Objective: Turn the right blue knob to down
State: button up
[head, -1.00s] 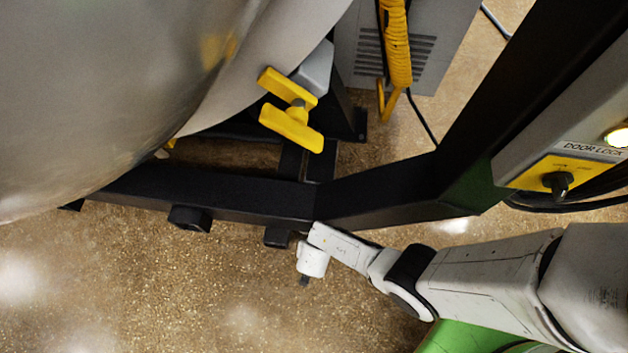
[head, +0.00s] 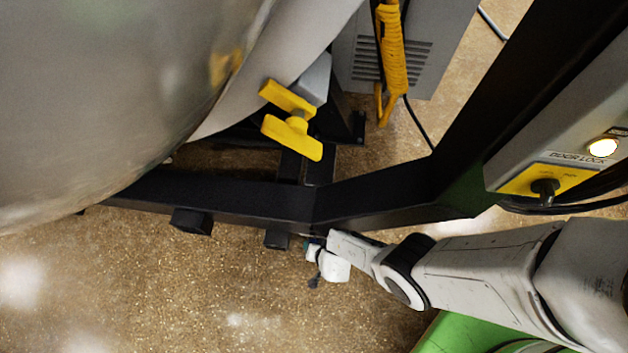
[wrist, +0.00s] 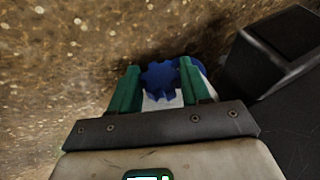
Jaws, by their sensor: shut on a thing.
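A blue knob (wrist: 160,82) with a scalloped rim shows in the wrist view, between the two green fingers of my gripper (wrist: 159,68). The fingers are shut on it from both sides. A further bit of blue shows just behind the right finger, and I cannot tell what it belongs to. In the head view my gripper (head: 313,250) is low by the black frame, beside its lower corner. The knob cannot be made out there, and which way it points cannot be told.
A black frame beam (head: 230,200) runs beside my gripper; a dark block (wrist: 275,50) is close on the right in the wrist view. A yellow handle (head: 291,128) is above the beam. A door lock panel (head: 550,180) is at right. Floor at lower left is clear.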

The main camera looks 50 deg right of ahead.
jog(key=t+y+b, duration=0.1)
jog(key=f+t+b, duration=0.1)
jog(key=t+b, duration=0.1)
jog(key=shift+s+d+m+y+b, duration=0.2)
jog(key=shift+m+y+b, duration=0.1)
jog(key=shift+m+y, duration=0.1)
jog(key=t+b, duration=0.1)
jog(key=b, duration=0.3)
jog(key=t+y+b, duration=0.1)
jog(key=b, duration=0.3)
jog(key=shift+d+f+m+t, duration=0.1)
jog(key=shift+f+m+t, duration=0.2)
jog(key=shift+f+m, duration=0.1)
jog(key=shift+s+r+t+y+b, duration=0.1)
jog(key=shift+r+t+y+b, duration=0.25)
jog(key=shift+b, duration=0.55)
jog(key=shift+s+f+m+t+y, duration=0.15)
jog(key=shift+m+t+y, duration=0.4)
jog(key=shift+t, duration=0.7)
jog(key=o, duration=0.8)
jog(key=shift+o, duration=1.4)
jog(key=shift+r, duration=0.25)
